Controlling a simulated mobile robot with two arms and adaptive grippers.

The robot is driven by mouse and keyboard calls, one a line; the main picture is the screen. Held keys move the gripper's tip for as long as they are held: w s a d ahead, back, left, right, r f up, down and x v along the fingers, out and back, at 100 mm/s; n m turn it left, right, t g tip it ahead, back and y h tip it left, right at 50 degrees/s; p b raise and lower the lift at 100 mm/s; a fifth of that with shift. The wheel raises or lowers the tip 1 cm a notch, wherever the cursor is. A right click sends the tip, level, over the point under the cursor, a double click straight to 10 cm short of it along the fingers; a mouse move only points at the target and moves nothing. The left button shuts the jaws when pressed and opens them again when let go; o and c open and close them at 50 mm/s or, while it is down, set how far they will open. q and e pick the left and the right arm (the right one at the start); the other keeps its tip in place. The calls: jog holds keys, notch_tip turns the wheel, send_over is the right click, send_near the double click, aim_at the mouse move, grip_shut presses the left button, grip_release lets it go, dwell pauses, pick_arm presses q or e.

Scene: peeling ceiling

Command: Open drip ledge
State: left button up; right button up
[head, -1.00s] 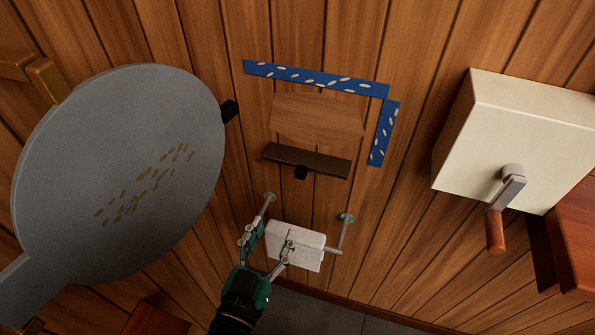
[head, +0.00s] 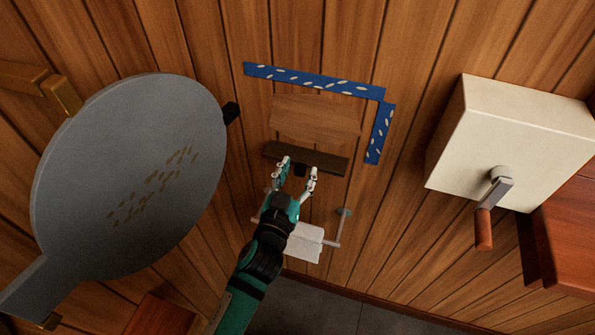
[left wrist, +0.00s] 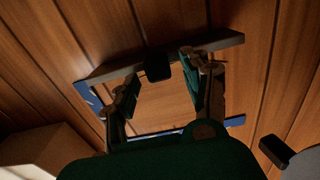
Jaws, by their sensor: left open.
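The drip ledge is a dark brown bar (head: 328,161) on the plank wall, below a lighter wood panel (head: 315,118). A small black knob (head: 300,170) sits at its lower edge, left of the middle. My left gripper (head: 298,166) is open, with its two fingertips on either side of the knob. In the left wrist view the ledge (left wrist: 222,41) runs across behind the fingers, and the knob (left wrist: 157,66) shows between the open fingers (left wrist: 160,69). I cannot tell whether either finger touches it. My right gripper is not in view.
Blue speckled strips (head: 316,81) edge the panel above and right. A white roll on a metal holder (head: 305,243) is below, partly behind my left arm. A large grey round panel (head: 130,180) stands left. A cream box with a crank (head: 510,140) juts out right.

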pick_arm(q)
grip_shut()
dwell(0.4)
jog(key=v, duration=0.5)
jog(key=shift+p, duration=0.3)
jog(key=shift+s+a, duration=0.1)
jog(key=shift+s, duration=0.2)
grip_release()
jog(key=shift+w, duration=0.2)
jog(key=shift+s, duration=0.1)
